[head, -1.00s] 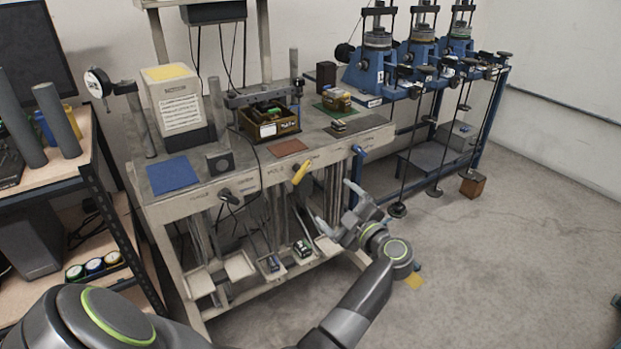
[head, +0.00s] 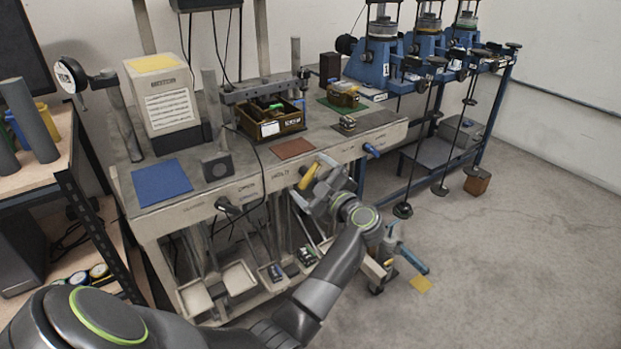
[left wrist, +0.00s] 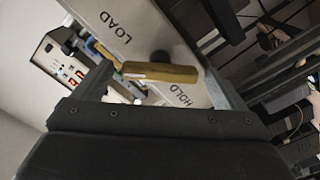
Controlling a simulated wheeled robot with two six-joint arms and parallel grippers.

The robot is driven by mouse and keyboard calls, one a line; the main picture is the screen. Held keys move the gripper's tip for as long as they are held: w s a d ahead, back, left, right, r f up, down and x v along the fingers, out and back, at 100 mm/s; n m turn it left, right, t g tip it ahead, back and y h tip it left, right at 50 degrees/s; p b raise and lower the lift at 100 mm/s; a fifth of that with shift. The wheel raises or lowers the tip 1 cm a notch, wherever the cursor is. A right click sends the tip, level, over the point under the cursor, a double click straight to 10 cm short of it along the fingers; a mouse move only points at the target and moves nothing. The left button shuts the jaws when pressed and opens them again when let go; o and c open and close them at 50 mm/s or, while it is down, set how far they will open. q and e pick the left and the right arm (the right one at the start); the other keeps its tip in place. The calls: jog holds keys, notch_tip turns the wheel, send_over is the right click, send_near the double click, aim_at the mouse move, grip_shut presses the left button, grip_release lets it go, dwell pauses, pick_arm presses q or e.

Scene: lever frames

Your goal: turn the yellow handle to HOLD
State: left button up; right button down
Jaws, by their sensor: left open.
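The yellow handle (head: 309,176) is on the front panel of the grey bench. It slants, its upper end to the right. In the left wrist view the yellow handle (left wrist: 160,72) lies across the picture near a dark round knob. The LOAD label (left wrist: 117,25) is above left of it and the HOLD label (left wrist: 180,95) just below its right end. My left gripper (head: 320,182) is open at the handle, which shows between its fingers in the wrist view. I cannot tell whether they touch it. My right gripper is not in view.
A black lever (head: 229,207) and a blue lever (head: 371,150) flank the handle on the same panel. The bench top (head: 230,190) carries a blue mat and a brown box. Blue machines (head: 375,65) stand behind right. A grey object with a blue bar (head: 413,261) is on the floor.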

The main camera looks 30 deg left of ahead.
pick_arm(q)
jog(key=shift+c, duration=0.3)
jog(key=c, duration=0.9)
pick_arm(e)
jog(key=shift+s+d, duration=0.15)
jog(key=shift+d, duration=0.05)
